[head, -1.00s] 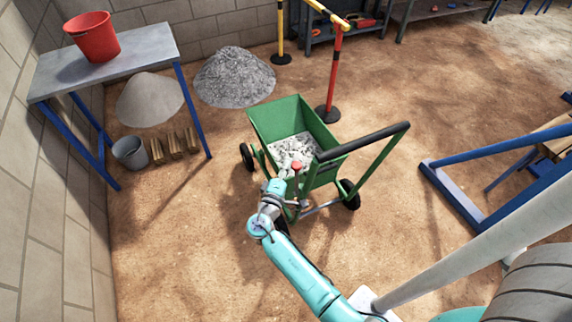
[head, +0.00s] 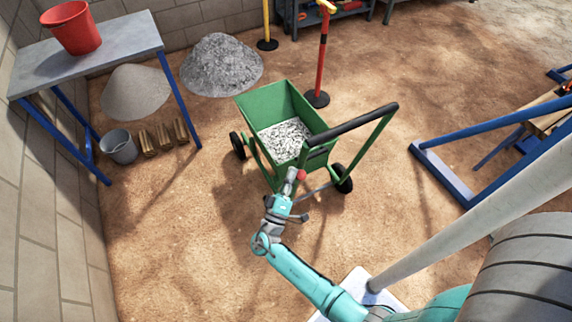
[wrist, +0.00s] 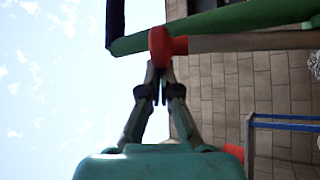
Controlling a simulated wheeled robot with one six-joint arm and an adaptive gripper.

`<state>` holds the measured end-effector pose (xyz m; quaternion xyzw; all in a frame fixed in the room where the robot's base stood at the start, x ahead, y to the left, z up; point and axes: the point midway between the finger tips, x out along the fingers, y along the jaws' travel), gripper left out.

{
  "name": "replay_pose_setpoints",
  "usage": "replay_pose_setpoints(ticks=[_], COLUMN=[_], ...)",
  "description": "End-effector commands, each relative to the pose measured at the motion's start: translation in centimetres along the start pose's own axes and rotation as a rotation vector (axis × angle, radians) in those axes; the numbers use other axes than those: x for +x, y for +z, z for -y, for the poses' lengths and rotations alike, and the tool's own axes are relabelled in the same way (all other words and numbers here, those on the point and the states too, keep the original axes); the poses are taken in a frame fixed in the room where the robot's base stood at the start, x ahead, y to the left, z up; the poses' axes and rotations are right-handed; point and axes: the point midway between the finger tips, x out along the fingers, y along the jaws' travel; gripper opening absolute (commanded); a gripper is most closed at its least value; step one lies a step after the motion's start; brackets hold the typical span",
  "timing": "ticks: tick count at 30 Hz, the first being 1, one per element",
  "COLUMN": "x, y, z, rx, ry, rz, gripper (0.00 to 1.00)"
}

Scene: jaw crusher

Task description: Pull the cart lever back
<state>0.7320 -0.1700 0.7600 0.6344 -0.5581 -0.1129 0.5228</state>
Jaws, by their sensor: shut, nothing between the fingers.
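The green cart (head: 268,102) stands on the sandy floor with grey rubble inside and a black-gripped push handle (head: 352,124) at right. The lever's red knob (head: 301,175) is at the cart's near side, by my gripper (head: 292,176). In the wrist view the knob (wrist: 160,46) sits just beyond my fingertips (wrist: 158,74), with its pale shaft (wrist: 240,42) running right below a green bar. My fingers are together and empty; they overlap the knob's edge in the picture, but I cannot tell whether they touch it. The lever's lower end is hidden in the head view.
A table (head: 95,57) with a red bucket (head: 71,27) stands at left. A grey bucket (head: 119,146), gold-brown blocks (head: 163,138) and two heaps lie near it. A red post (head: 321,60) stands behind the cart, a blue frame (head: 440,170) at right. Floor left of the cart is clear.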

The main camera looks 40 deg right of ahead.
Motion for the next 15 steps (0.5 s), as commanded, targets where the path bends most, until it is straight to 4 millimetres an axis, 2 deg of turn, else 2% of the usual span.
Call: replay_pose_setpoints(ticks=[6,15], x=[-1.3,-2.1], y=[1.3,2.0], z=[-0.3,-0.3], rx=[-0.003,-0.002], ry=[-0.003,-0.002], rz=[-0.001,0.001], gripper=[0.00,0.00])
